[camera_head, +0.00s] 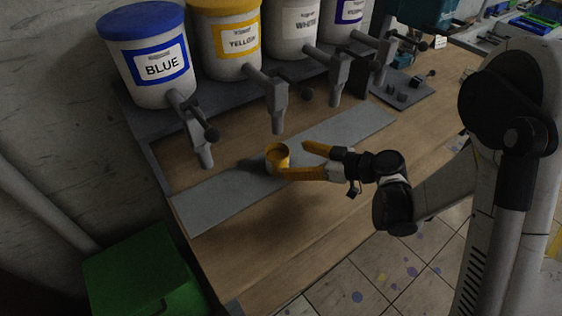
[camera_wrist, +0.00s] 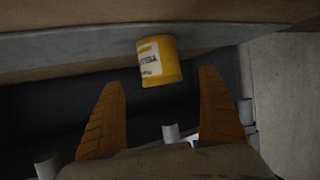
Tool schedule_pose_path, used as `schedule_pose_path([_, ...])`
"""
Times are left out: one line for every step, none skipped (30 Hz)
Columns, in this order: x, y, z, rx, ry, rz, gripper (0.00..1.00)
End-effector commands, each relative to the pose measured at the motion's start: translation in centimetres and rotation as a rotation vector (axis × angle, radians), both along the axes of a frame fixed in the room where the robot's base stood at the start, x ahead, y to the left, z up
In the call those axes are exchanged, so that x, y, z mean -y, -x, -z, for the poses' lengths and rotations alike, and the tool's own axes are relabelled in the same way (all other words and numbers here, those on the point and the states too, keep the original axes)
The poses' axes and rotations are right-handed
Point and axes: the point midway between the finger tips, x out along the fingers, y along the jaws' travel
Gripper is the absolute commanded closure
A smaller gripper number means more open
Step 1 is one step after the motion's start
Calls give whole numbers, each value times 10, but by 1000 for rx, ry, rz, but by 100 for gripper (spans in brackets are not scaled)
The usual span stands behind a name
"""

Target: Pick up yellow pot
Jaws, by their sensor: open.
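A small yellow pot (camera_head: 278,153) stands on the grey strip of the workbench, below the yellow dispenser's spout. My gripper (camera_head: 303,160) has yellow fingers and is open, reaching in from the right at about the pot's height. In the head view the fingertips are close to the pot; I cannot tell whether one touches it. In the wrist view the labelled pot (camera_wrist: 158,61) lies beyond the tips of the spread fingers (camera_wrist: 162,78), roughly midway between them. Nothing is held.
Dispensers marked blue (camera_head: 150,66), yellow (camera_head: 237,45) and white (camera_head: 298,25) stand behind, beside a further one. Their spouts hang over the bench. A green bin (camera_head: 140,272) is at lower left. The grey strip (camera_head: 225,200) is bare left of the pot.

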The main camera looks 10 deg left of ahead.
Motion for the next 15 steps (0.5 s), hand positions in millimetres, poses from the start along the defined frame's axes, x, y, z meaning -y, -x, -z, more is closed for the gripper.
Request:
schedule_pose_path([-6, -1, 4, -1, 1, -2, 12])
schedule_pose_path([-8, -2, 5, -1, 1, -1, 12])
schedule_pose_path([-10, -3, 5, -1, 1, 0, 12])
schedule_pose_path([-12, -3, 5, -1, 1, 0, 12])
schedule_pose_path([-13, -4, 6, -1, 1, 0, 12])
schedule_pose_path([-15, -4, 7, -1, 1, 0, 12])
schedule_pose_path([-17, -5, 7, -1, 1, 0, 12])
schedule_pose_path([-20, -6, 8, 0, 1, 0, 12])
schedule_pose_path([-24, -7, 10, -1, 1, -1, 12])
schedule_pose_path([-29, -8, 11, -1, 1, -1, 12])
schedule_pose_path([-33, -9, 12, -1, 1, -1, 12])
schedule_pose_path([-40, -11, 14, -2, 0, -1, 12])
schedule_pose_path([-45, -12, 15, -2, 0, -1, 12])
schedule_pose_path([-49, -14, 17, -2, 1, -1, 12])
schedule_pose_path([-53, -16, 19, -2, 1, -1, 12])
